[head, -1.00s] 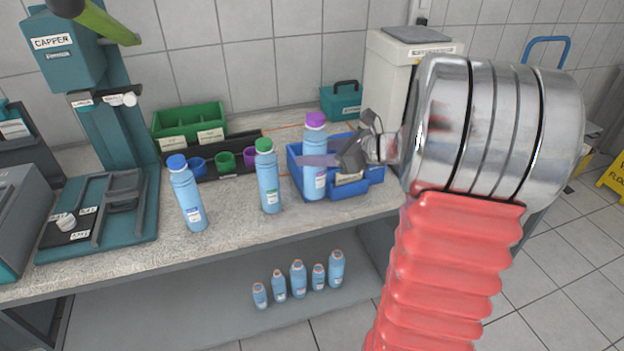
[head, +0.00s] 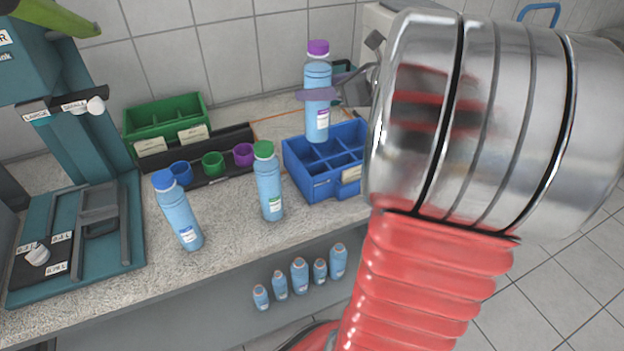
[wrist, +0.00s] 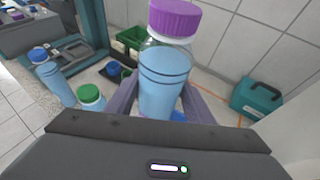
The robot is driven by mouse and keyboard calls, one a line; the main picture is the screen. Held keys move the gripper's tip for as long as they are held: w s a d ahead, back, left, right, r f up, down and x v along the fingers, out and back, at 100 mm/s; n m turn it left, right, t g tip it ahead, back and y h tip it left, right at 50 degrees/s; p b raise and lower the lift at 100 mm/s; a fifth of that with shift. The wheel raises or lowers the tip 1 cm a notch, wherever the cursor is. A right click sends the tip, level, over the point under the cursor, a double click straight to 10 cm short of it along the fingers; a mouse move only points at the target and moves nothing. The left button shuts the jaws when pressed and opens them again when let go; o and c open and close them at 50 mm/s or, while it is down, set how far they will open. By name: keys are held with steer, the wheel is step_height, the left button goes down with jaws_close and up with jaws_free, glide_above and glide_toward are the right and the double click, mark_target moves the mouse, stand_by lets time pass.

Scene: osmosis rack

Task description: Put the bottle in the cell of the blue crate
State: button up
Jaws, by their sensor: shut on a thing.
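My gripper (head: 320,95) is shut on a light blue bottle with a purple cap (head: 317,112). In the head view the bottle is upright, and its base overlaps the back part of the blue crate (head: 318,188); I cannot tell exactly how high it is above the cells. The crate's visible front cells look empty, and a pale label is on its front. In the wrist view the purple-capped bottle (wrist: 166,70) stands between my gripper's two fingers (wrist: 158,100) and hides most of the crate.
A green-capped bottle (head: 268,182) and a blue-capped bottle (head: 178,212) stand on the bench left of the crate. Behind them are a green crate (head: 168,112) and a dark tray with coloured caps (head: 212,163). The capper (head: 80,150) is at left. Small bottles (head: 299,274) stand on the lower shelf.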

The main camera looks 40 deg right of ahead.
mark_target(318, 136)
steer(key=shift+d+r, duration=0.1)
steer(key=shift+d, duration=0.05)
step_height(318, 136, down, 14)
steer(key=shift+s+r, duration=0.1)
steer(key=shift+r, duration=0.1)
stand_by(0.5)
steer(key=shift+f, duration=2.35)
steer(key=o, duration=1.5)
